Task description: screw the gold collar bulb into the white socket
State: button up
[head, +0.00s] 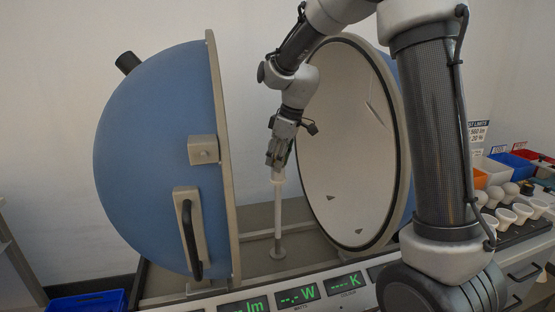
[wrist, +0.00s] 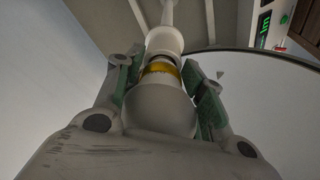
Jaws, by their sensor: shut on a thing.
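The gold collar bulb has a pale round globe (wrist: 160,108) and a gold band (wrist: 161,69) in the wrist view. My gripper (wrist: 158,68) is shut on it, one green-padded finger on each side. The white socket (wrist: 165,41) is straight beyond the collar, in line with the bulb and at the top of a white post. The collar end is at the socket's mouth; how deep it sits cannot be told. In the head view, my gripper (head: 278,158) points down over the post (head: 278,215), between the two sphere halves; the bulb is mostly hidden there by the fingers.
The blue half sphere (head: 155,160) stands open at left, and the other half's pale inside (head: 350,150) is close at right. The display panel (head: 300,293) in front reads dashes. Several bulbs (head: 505,215) and coloured bins (head: 510,165) are at far right.

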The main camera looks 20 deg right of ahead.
jog(key=m+h, duration=0.1)
jog(key=m, duration=0.4)
jog(key=shift+m+t, duration=0.3)
jog(key=shift+t, duration=0.1)
jog(key=m+h, duration=0.1)
jog(key=m, duration=0.5)
jog(key=shift+f+h, duration=0.1)
jog(key=shift+h, duration=0.3)
jog(key=m+h, duration=0.1)
jog(key=m, duration=0.5)
jog(key=m+g+h, duration=0.1)
jog(key=m, duration=0.4)
jog(key=shift+d, duration=0.15)
jog(key=o, duration=1)
